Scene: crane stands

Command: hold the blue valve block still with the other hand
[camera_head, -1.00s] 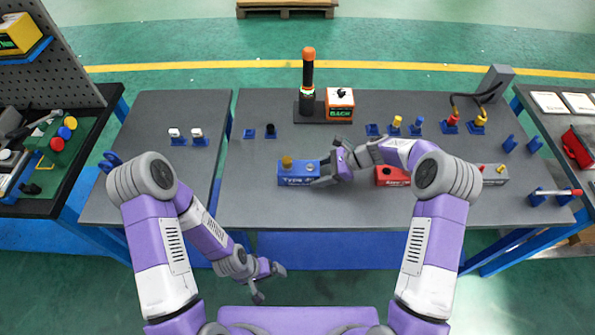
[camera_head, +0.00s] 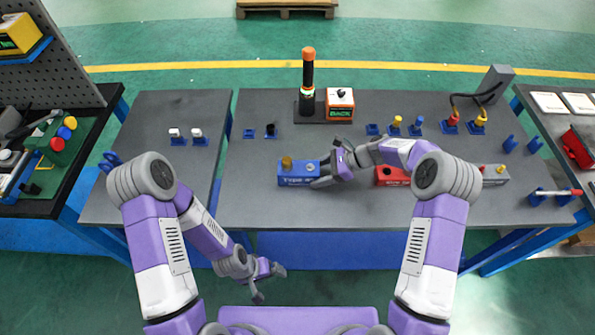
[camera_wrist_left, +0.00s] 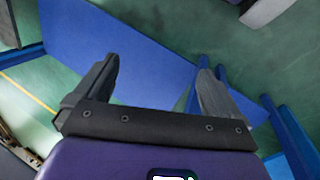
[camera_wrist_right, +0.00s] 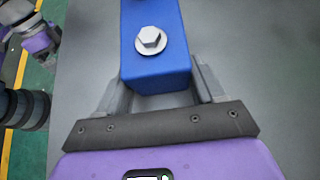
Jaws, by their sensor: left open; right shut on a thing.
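The blue valve block (camera_head: 297,181) lies on the middle table, with a brass-coloured knob on its left part. My right gripper (camera_head: 322,174) is shut on its right end. In the right wrist view the blue block (camera_wrist_right: 155,62) sits between the two fingers (camera_wrist_right: 155,92), with a silver hex bolt on its top. My left gripper (camera_head: 268,285) hangs low in front of the tables, open and empty. In the left wrist view its fingers (camera_wrist_left: 155,85) are wide apart, with nothing between them.
A red block (camera_head: 392,176) is partly hidden behind my right arm, and a grey block (camera_head: 494,174) stands further right. A signal tower (camera_head: 308,82) and an orange-white box (camera_head: 340,104) stand at the back. The table (camera_head: 260,207) is clear left of the blue block.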

